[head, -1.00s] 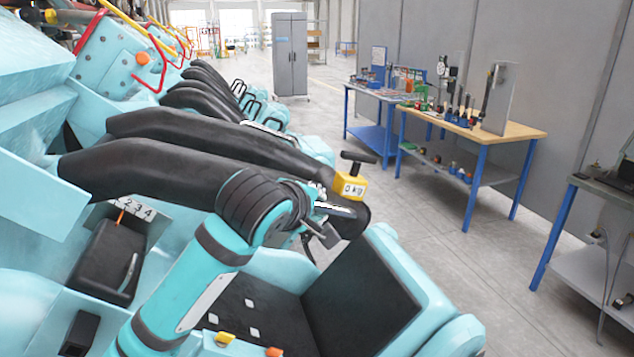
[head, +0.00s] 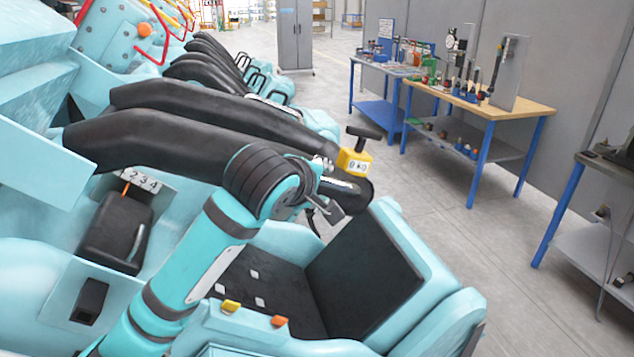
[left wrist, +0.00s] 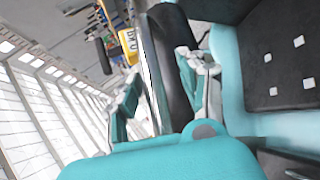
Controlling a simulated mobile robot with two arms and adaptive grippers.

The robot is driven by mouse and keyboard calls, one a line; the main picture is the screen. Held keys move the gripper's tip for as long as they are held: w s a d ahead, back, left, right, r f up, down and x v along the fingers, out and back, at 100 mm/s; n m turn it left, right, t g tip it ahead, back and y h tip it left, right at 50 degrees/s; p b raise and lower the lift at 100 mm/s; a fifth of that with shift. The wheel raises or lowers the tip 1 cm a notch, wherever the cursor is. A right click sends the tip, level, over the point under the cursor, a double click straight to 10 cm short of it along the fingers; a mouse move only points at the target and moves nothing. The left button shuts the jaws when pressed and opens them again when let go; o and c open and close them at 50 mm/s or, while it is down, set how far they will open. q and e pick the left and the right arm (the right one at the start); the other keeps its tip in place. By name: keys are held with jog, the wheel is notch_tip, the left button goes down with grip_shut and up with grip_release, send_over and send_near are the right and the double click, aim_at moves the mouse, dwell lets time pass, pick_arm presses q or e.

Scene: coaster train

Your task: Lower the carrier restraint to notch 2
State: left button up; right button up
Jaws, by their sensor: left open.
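The carrier restraint is a long black padded arm (head: 150,140) reaching over the seat from the left, in the head view. Its far end carries a yellow force gauge (head: 354,162) with a black T-handle, which also shows in the left wrist view (left wrist: 128,42). A white numbered plate (head: 143,182) has an orange pointer (head: 125,188) near its left end; the exact notch is hard to read. My left gripper (head: 328,205) is open beside the restraint's end. In the left wrist view the black restraint (left wrist: 174,55) shows between the fingers (left wrist: 165,95); contact cannot be told. My right gripper is not in view.
A seat with a black back (head: 365,265) lies below the restraint's end. More black restraints (head: 205,70) stand in rows behind. A black lever box (head: 115,235) is at left. A workbench with tools (head: 490,105) is at right, with clear floor (head: 430,200) between.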

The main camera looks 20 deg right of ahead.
pick_arm(q)
jog(key=v, duration=1.2)
